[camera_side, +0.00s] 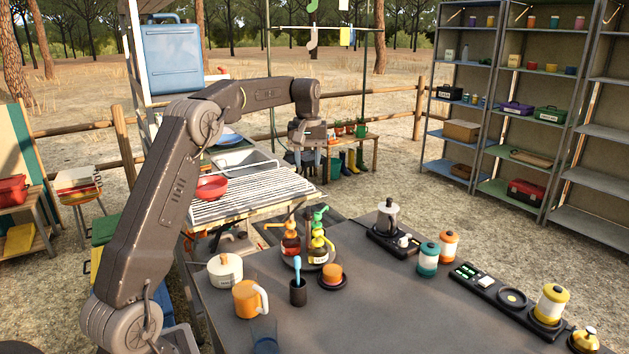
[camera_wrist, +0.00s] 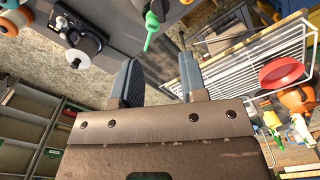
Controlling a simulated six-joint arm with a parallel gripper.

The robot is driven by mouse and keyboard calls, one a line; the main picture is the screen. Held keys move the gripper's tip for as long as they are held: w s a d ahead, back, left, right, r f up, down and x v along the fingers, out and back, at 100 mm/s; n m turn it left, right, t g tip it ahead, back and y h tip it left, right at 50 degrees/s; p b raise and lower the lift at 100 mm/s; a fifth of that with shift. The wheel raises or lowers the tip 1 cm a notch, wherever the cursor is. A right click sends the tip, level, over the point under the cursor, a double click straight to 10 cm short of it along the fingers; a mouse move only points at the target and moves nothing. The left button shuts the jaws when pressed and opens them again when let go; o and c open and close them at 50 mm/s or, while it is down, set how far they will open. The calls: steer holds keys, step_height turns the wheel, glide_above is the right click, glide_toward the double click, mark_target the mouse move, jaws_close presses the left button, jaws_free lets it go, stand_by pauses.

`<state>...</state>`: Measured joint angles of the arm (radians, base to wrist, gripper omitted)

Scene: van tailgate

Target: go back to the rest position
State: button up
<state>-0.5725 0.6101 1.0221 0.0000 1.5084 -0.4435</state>
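My gripper (camera_side: 308,152) hangs pointing down in the air above the ground, beyond the far edge of the dark table (camera_side: 400,310). It is to the right of the wire rack (camera_side: 250,196). In the wrist view my gripper (camera_wrist: 160,76) has its two fingers apart with nothing between them. No object is touching the fingers in either view.
On the table are an orange mug (camera_side: 246,299), a white lidded pot (camera_side: 225,270), pump bottles (camera_side: 318,248), a dark cup with a blue-handled tool (camera_side: 298,291), and lanterns (camera_side: 449,246). A red bowl (camera_side: 211,187) sits on the rack. Shelves (camera_side: 540,120) stand right.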

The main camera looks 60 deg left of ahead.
steer(key=s+d+r+m+t, duration=0.1)
steer(key=s+d+r+m, duration=0.3)
steer(key=d, duration=0.5)
steer(key=s+d+r+m+t, duration=0.2)
steer(key=s+d, duration=0.4)
steer(key=d, duration=0.3)
steer(key=s+d+f+m+t, duration=0.1)
steer(key=s+d+f+m, duration=0.1)
steer(key=s+d, duration=0.3)
steer(key=s+d+f+m+t, duration=0.1)
steer(key=s+d+f+m, duration=0.2)
steer(key=s, duration=0.8)
steer(key=d+f, duration=0.2)
steer(key=d, duration=0.1)
steer(key=shift+s+d+m+t, duration=0.2)
steer(key=shift+s+m+t, duration=0.1)
steer(key=shift+s, duration=0.05)
